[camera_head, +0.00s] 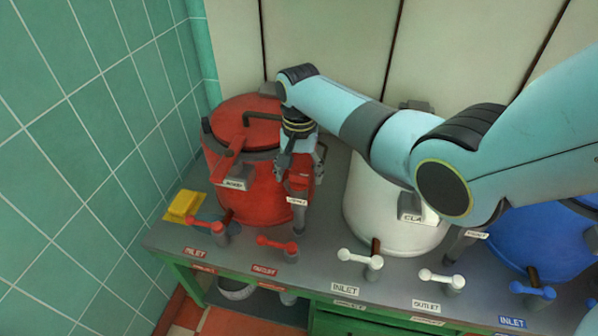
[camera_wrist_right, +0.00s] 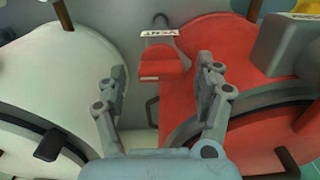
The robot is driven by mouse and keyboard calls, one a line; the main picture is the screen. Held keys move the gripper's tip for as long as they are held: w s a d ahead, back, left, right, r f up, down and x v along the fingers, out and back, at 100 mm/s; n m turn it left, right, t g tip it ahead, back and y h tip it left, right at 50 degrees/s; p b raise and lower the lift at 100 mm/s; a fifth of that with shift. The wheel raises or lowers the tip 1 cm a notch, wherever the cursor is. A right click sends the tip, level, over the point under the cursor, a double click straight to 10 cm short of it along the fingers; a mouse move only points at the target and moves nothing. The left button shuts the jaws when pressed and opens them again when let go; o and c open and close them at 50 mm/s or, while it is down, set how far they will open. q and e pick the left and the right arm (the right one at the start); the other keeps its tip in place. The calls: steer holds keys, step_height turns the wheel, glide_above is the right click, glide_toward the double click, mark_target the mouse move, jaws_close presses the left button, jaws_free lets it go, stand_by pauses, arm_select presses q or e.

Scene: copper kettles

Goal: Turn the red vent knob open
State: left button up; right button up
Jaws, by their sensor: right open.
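The red kettle (camera_head: 258,200) stands at the left of the bench in the head view, and its side fills the right of the wrist view (camera_wrist_right: 232,45). My right gripper (camera_head: 300,166) is over the kettle's right side, pointing down. In the wrist view its fingers (camera_wrist_right: 162,78) are spread, with the knob between and just beyond them, and a gap on both sides. My left gripper is not in view.
A white kettle (camera_head: 370,215) stands close to the right, and a blue one (camera_head: 545,240) farther right. Red inlet (camera_head: 208,228) and outlet (camera_head: 278,246) levers stand along the front edge.

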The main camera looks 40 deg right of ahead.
steer(key=shift+f, duration=0.1)
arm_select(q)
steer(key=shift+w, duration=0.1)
arm_select(e)
steer(key=c, duration=1.2)
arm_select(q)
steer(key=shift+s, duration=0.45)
arm_select(e)
steer(key=shift+o, duration=0.2)
